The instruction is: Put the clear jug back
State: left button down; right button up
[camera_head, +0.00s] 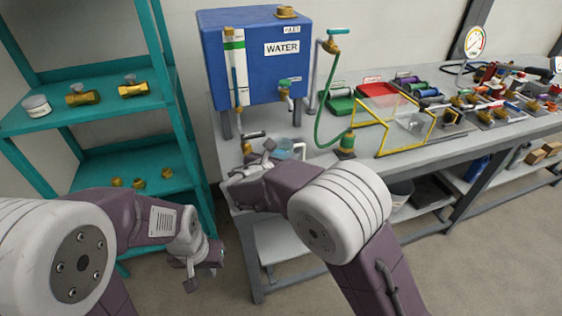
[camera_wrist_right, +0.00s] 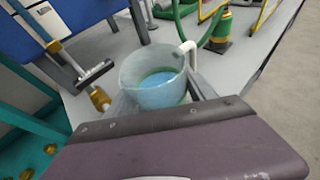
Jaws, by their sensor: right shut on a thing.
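The clear jug (camera_wrist_right: 140,70) has a white handle on its right and blue liquid in it. It shows between the two fingers of my right gripper (camera_wrist_right: 160,98) in the right wrist view. In the head view the jug (camera_head: 284,146) is at the bench's front left corner, partly hidden by my right gripper (camera_head: 252,160). My right gripper is shut on the jug. I cannot tell whether its base touches the bench. My left gripper (camera_head: 202,272) hangs low in front of the teal shelf, its fingers apart and empty.
A blue water tank (camera_head: 255,70) with a tap (camera_head: 285,92) stands behind the jug. A green hose (camera_head: 322,120) and a yellow frame (camera_head: 405,145) are to the right.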

jog(key=shift+w+f, duration=0.1)
jog(key=shift+f, duration=0.6)
jog(key=shift+f, duration=0.15)
jog(key=o, duration=1.7)
jog(key=shift+o, duration=0.2)
